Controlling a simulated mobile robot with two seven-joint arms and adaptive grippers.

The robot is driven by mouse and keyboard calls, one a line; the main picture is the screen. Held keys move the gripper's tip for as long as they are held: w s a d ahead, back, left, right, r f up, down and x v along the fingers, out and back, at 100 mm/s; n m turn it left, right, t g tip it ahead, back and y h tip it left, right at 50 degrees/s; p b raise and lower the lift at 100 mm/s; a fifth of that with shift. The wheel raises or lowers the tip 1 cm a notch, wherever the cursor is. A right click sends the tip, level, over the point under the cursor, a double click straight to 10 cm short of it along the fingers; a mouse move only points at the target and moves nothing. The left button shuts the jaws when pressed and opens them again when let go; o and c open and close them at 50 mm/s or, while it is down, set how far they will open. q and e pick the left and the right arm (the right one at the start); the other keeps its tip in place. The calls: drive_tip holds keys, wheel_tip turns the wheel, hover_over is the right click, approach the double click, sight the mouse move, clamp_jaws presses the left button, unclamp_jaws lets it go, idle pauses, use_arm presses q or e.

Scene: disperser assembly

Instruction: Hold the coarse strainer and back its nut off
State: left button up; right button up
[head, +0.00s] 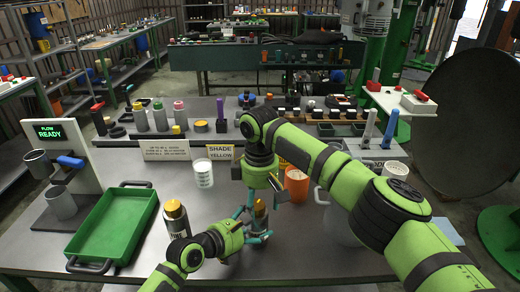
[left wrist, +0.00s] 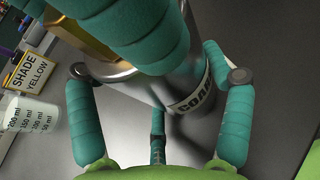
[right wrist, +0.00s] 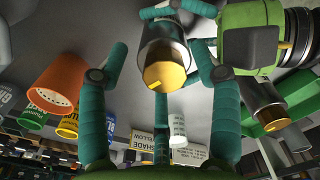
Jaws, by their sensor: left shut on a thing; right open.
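The coarse strainer (head: 260,222) is a silver cylinder with a brass nut (head: 260,205) on top, upright over the front of the table. My left gripper (head: 254,237) is shut around its body; the left wrist view shows teal fingers around the strainer (left wrist: 190,95) and part of its label. My right gripper (head: 261,192) is above, pointing down, fingers open. In the right wrist view the nut (right wrist: 165,70) sits between the spread right fingers (right wrist: 160,62), apart from them. The strainer's far side is hidden.
A second brass-topped cylinder (head: 176,218) stands at left, beside a green tray (head: 105,228). A white measuring cup (head: 203,173) and an orange cup (head: 297,186) stand behind the grippers. A SHADE YELLOW sign (head: 219,152) is farther back. Bare table lies at front right.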

sight(259, 205)
drive_tip(key=shift+w+r+n, duration=0.1)
drive_tip(key=shift+r+n, duration=0.1)
drive_tip(key=shift+n, duration=0.9)
wheel_tip(259, 205, up, 12)
drive_tip(key=a+m, duration=0.1)
drive_tip(key=shift+w+a, duration=0.15)
